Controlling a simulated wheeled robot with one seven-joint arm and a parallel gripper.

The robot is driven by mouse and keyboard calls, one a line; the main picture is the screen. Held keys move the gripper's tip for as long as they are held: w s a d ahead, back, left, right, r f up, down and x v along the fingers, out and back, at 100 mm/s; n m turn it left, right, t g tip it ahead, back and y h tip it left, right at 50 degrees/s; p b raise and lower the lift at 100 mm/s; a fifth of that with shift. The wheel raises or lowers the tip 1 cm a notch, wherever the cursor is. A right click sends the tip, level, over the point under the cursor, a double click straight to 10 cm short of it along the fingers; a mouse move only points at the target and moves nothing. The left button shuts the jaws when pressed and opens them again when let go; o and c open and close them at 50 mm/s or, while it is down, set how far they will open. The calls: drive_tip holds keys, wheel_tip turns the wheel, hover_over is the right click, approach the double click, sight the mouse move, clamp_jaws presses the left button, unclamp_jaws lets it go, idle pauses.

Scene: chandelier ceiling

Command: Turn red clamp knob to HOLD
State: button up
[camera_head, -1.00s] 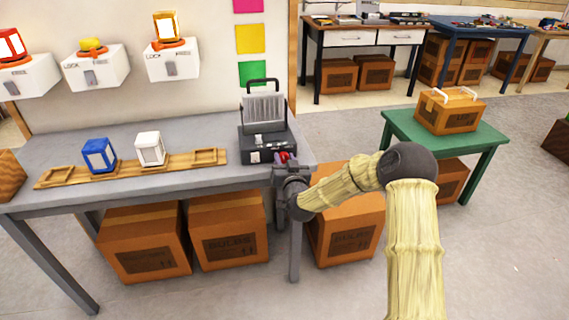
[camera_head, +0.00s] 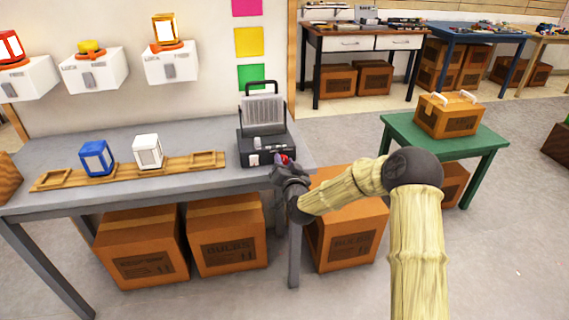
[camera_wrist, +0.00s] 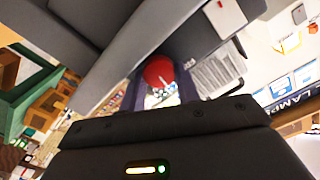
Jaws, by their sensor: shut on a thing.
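The red clamp knob (camera_head: 283,159) is on the right part of the dark device (camera_head: 266,151), at the front right corner of the grey bench. In the wrist view the round red knob (camera_wrist: 158,71) sits between my two fingers, with a small white mark on its face. My gripper (camera_wrist: 159,88) is shut on the knob. In the head view my gripper (camera_head: 281,164) reaches it from the front and hides part of it. I cannot read a HOLD label or tell which setting the knob points to.
The grey bench (camera_head: 110,195) holds a wooden rack (camera_head: 130,176) with a blue lantern (camera_head: 96,158) and a white lantern (camera_head: 148,152). Cardboard boxes (camera_head: 229,238) stand under it.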

drive_tip(key=o, duration=1)
